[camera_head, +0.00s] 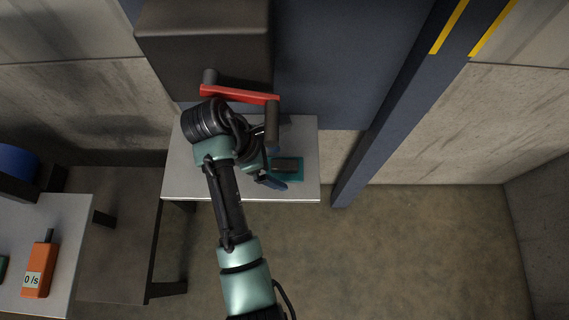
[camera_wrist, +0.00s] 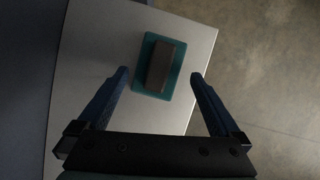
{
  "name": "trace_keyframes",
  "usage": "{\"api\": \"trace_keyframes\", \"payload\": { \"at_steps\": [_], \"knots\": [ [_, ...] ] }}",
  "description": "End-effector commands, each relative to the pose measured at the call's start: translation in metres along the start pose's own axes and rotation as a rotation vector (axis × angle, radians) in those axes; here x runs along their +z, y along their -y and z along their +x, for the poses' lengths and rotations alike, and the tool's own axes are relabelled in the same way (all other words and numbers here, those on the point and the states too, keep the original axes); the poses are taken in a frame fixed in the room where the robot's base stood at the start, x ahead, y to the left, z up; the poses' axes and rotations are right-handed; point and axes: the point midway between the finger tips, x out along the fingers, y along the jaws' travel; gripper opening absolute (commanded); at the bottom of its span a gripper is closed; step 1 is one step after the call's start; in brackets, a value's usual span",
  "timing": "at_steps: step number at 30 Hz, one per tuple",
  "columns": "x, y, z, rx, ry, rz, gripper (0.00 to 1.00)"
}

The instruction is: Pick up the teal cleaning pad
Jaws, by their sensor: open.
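The teal cleaning pad (camera_head: 299,171) lies flat on the light grey table, with a dark brown block on its top. In the wrist view the pad (camera_wrist: 147,88) shows beyond and between my fingertips, apart from both. My gripper (camera_wrist: 159,75) is open and empty, with one blue finger to each side of the pad's line. In the head view my gripper (camera_head: 270,182) is just left of and in front of the pad, and my arm hides part of the table there.
The table (camera_head: 308,136) has its right and front edges near the pad. A red bar (camera_head: 240,94) on dark posts stands behind my arm. A blue post (camera_head: 392,105) rises to the right. An orange meter (camera_head: 38,270) sits on another table at left.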

Motion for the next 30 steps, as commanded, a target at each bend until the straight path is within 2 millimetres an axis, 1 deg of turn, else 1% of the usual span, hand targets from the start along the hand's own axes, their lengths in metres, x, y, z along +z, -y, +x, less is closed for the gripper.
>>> {"api": "trace_keyframes", "payload": {
  "at_steps": [1,3,6,13,14,18,26,27,30],
  "knots": [
    [0.009,0.001,0.003,-0.002,0.000,0.004,1.00],
    [0.017,0.001,0.007,-0.002,0.001,0.003,1.00],
    [0.014,0.001,0.017,-0.003,0.000,-0.001,1.00],
    [0.014,0.001,0.019,0.000,0.000,0.000,1.00],
    [0.014,0.001,0.019,0.000,0.000,0.000,0.98],
    [0.014,0.001,0.018,0.000,0.000,0.000,0.73],
    [0.014,0.001,0.018,0.000,0.000,0.000,0.26],
    [0.014,0.001,0.018,0.000,0.000,0.000,0.24],
    [0.014,0.001,0.018,0.000,0.000,0.000,0.23]
  ]
}}
